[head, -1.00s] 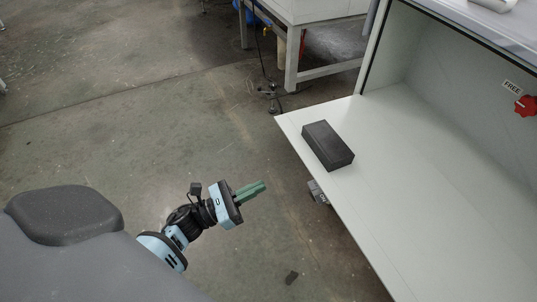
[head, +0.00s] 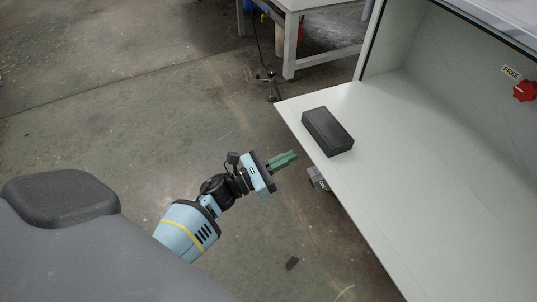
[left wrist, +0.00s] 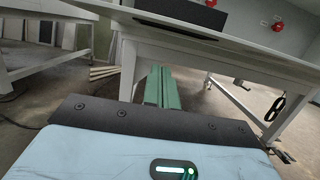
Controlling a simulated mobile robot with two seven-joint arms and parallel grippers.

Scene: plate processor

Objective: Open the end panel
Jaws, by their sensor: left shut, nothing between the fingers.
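My left gripper (head: 284,160) has green fingers, which are closed together and empty. It is over the floor, just left of the white worktop's near edge and a little short of it. In the left wrist view the green fingers (left wrist: 161,90) point forward below the worktop edge (left wrist: 215,50), apart from it. The white worktop (head: 420,200) belongs to the machine with a back wall (head: 450,65). I cannot tell which part is the end panel. My right gripper is not in view.
A black block (head: 328,132) lies on the worktop near its left edge. A small grey fitting (head: 318,179) sits under that edge. A red knob (head: 525,91) is on the back wall. A handwheel (left wrist: 275,108) is at right. Another table (head: 290,40) stands behind; floor at left is clear.

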